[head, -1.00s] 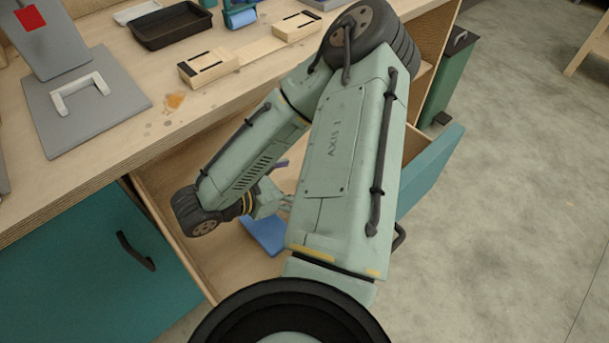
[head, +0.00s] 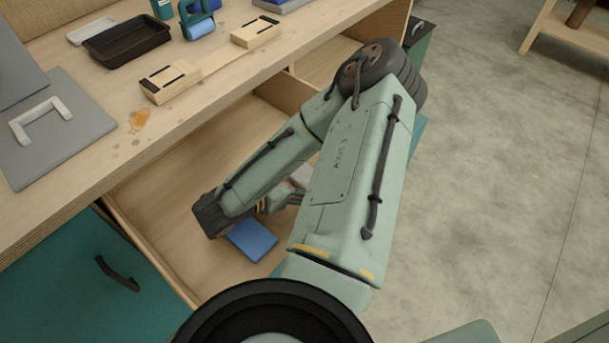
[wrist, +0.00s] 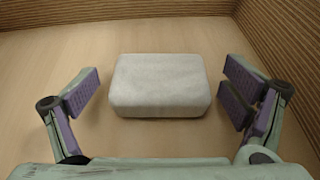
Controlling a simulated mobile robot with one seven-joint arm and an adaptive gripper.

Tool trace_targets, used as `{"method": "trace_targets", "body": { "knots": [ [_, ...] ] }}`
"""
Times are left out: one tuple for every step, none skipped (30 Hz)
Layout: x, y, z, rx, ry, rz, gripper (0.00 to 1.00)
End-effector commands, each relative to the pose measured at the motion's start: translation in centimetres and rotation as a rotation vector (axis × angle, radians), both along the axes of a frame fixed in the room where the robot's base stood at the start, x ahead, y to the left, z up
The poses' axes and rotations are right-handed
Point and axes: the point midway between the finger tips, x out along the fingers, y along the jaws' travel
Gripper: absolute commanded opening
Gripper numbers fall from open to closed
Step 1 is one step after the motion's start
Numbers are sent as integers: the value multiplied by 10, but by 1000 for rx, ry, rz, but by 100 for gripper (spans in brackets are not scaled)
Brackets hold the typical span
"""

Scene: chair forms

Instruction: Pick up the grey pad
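The grey pad (wrist: 160,85) is a light, rounded block lying flat on the wooden drawer floor in the wrist view. My gripper (wrist: 160,96) is open, with one purple-padded finger left of the pad and the other right of it. A gap shows on both sides, so neither finger touches the pad. In the head view a small part of the grey pad (head: 301,176) shows between my arm links. My gripper (head: 287,199) is mostly hidden there behind my arm, inside the open drawer.
A blue pad (head: 252,240) lies in the open drawer (head: 165,190), near its front. Drawer walls stand behind and right of the pad in the wrist view. On the bench are a black tray (head: 127,38), wooden blocks (head: 170,82) and a grey plate with a handle (head: 60,140).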

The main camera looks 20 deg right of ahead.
Motion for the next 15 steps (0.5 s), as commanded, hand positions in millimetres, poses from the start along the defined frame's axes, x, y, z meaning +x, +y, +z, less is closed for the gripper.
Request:
{"method": "trace_targets", "body": {
  "knots": [
    [0,0,0,0,0,0,88],
    [0,0,0,0,0,0,86],
    [0,0,0,0,0,0,84],
    [0,0,0,0,0,0,82],
    [0,0,0,0,0,0,80],
    [0,0,0,0,0,0,77],
    [0,0,0,0,0,0,75],
    [0,0,0,0,0,0,73],
    [0,0,0,0,0,0,70],
    [0,0,0,0,0,0,68],
    [0,0,0,0,0,0,66],
    [0,0,0,0,0,0,64],
    [0,0,0,0,0,0,62],
    [0,0,0,0,0,0,60],
    [0,0,0,0,0,0,57]
  ]
}}
